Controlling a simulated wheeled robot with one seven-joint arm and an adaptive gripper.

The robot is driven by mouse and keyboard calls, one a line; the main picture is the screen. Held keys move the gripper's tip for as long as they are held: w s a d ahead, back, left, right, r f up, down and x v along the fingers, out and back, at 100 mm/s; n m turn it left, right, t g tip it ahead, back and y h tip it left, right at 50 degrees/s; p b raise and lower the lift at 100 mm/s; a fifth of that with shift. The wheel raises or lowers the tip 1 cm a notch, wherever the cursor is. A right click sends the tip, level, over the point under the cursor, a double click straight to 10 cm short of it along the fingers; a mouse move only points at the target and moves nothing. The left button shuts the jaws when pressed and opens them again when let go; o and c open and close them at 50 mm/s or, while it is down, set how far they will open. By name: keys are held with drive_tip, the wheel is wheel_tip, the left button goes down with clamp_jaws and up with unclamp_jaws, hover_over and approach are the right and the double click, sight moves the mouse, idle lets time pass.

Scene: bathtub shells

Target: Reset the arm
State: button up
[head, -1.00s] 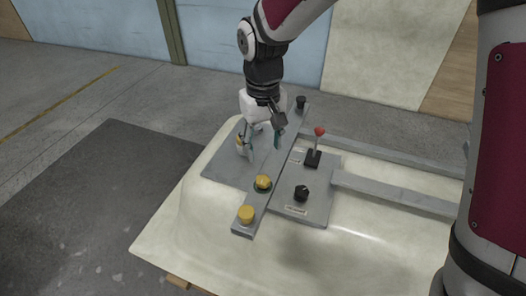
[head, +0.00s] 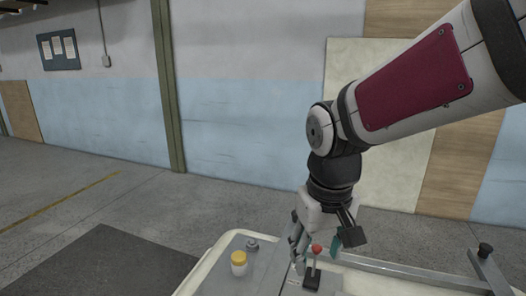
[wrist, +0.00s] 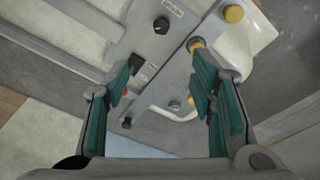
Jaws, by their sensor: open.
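My gripper (head: 318,243) hangs pointing down from my arm, above the fixture at the lower middle of the head view. Its teal-padded fingers are spread, with nothing held between them. In the wrist view the open fingers (wrist: 165,92) frame the metal bar and control panel below. The red-balled lever (head: 317,249) shows beside the fingers in the head view; I cannot tell whether they touch. A white, yellow-topped piece (head: 238,262) stands on the grey plate to the left.
The wrist view shows a black knob (wrist: 161,25), a yellow knob (wrist: 234,14) and a dark knob (wrist: 127,122). A metal rail (head: 400,268) runs right of my gripper. A wall (head: 240,120) stands behind; open floor (head: 60,215) lies left.

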drive_tip(key=s+d+r+m+t, duration=0.1)
drive_tip(key=s+d+r, duration=0.1)
drive_tip(key=s+d, duration=0.3)
drive_tip(key=s+d+r+m+t+p, duration=0.1)
drive_tip(key=s+d+r+m, duration=0.1)
drive_tip(key=s, duration=0.9)
drive_tip(key=shift+d+r+t, duration=0.3)
drive_tip(key=shift+d+r, duration=0.15)
drive_tip(key=shift+d, duration=0.9)
